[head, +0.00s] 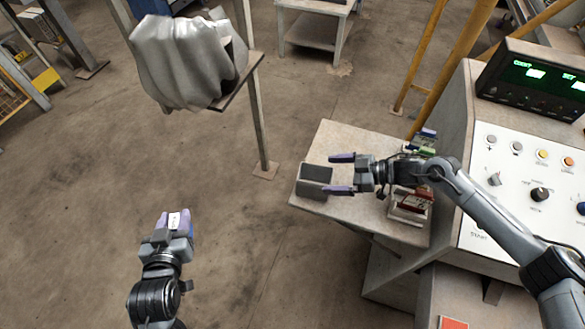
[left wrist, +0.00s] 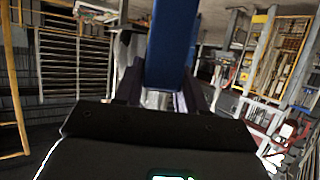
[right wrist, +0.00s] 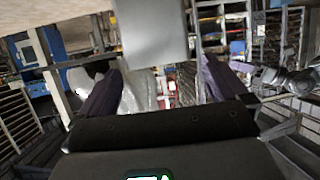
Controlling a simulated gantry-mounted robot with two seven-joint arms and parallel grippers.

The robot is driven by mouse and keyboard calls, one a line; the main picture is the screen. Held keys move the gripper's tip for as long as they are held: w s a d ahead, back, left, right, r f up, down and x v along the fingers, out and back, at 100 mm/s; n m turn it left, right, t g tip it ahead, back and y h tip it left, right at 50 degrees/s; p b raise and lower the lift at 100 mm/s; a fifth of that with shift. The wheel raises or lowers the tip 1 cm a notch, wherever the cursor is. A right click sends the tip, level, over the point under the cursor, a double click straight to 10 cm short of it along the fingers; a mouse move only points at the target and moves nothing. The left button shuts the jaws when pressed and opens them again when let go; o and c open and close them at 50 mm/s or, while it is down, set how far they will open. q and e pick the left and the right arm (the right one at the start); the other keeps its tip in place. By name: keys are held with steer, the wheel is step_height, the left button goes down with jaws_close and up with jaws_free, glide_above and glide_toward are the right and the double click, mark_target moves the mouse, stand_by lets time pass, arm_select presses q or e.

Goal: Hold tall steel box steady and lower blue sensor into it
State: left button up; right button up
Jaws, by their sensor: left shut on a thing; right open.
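The tall steel box (head: 315,174) is a grey block with a dark top, standing at the left corner of a small table. It also shows in the right wrist view (right wrist: 150,32), at the top centre. My right gripper (head: 331,174) is open, with its fingertips at the box's right side; contact cannot be told. My left gripper (head: 174,219) is shut on the blue sensor (left wrist: 172,45), which stands out between its fingers in the left wrist view.
Red, green and blue items lie on the table (head: 345,140) behind my right gripper. A control console (head: 520,150) with knobs and a display stands at right. A covered stand (head: 185,60) is at upper left. The floor between my left gripper and the table is clear.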

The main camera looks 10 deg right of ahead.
mark_target(315, 175)
arm_select(q)
steer(key=shift+r, duration=0.25)
arm_select(e)
steer(key=shift+x, duration=3.05)
steer(key=shift+c, duration=0.5)
